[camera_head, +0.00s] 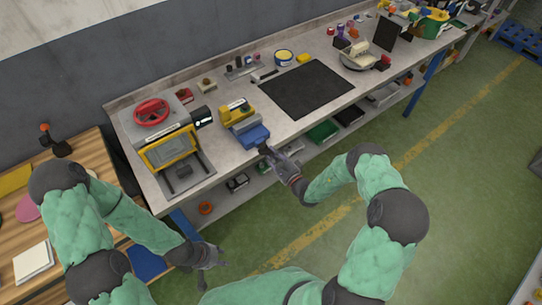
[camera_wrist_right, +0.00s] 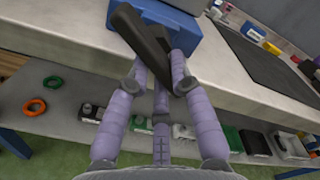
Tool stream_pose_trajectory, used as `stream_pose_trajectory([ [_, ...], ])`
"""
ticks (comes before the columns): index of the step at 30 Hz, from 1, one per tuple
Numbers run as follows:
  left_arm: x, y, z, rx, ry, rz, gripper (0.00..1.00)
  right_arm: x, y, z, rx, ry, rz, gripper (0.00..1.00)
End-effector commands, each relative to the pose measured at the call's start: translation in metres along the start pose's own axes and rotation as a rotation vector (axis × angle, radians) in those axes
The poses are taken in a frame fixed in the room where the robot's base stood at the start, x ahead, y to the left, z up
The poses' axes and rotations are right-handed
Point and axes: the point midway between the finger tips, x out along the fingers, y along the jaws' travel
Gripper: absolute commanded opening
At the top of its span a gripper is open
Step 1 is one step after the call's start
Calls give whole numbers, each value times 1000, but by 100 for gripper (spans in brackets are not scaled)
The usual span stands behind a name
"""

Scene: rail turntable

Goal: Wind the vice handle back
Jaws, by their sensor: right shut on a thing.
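The vice (camera_head: 245,127), with a blue front and a yellow upper part, stands at the near edge of the grey workbench. Its blue body (camera_wrist_right: 170,28) also shows in the right wrist view. My right gripper (camera_head: 266,149) is at the front of the vice. In the right wrist view, my right gripper (camera_wrist_right: 158,75) is shut on the dark vice handle (camera_wrist_right: 143,38), which slants between its fingers. The handle's joint with the vice is partly hidden. My left gripper (camera_head: 211,258) hangs empty in front of the bench, away from the vice; its finger opening is too small to judge.
A machine with a red wheel (camera_head: 151,112) stands left of the vice on the workbench (camera_head: 225,168). A black mat (camera_head: 307,88) lies to its right. A lower shelf (camera_wrist_right: 60,110) holds several small items.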

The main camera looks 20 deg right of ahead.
Motion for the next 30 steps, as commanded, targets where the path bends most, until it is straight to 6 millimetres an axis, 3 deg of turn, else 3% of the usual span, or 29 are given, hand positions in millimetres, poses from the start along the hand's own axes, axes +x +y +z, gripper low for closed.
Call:
stream_pose_trajectory([
  [15,6,-2,0,0,0,0,40,-1,-3,-2,-415,3,6,0],
  [30,8,-3,0,0,0,0,40,-1,-5,-1,-555,3,6,0],
])
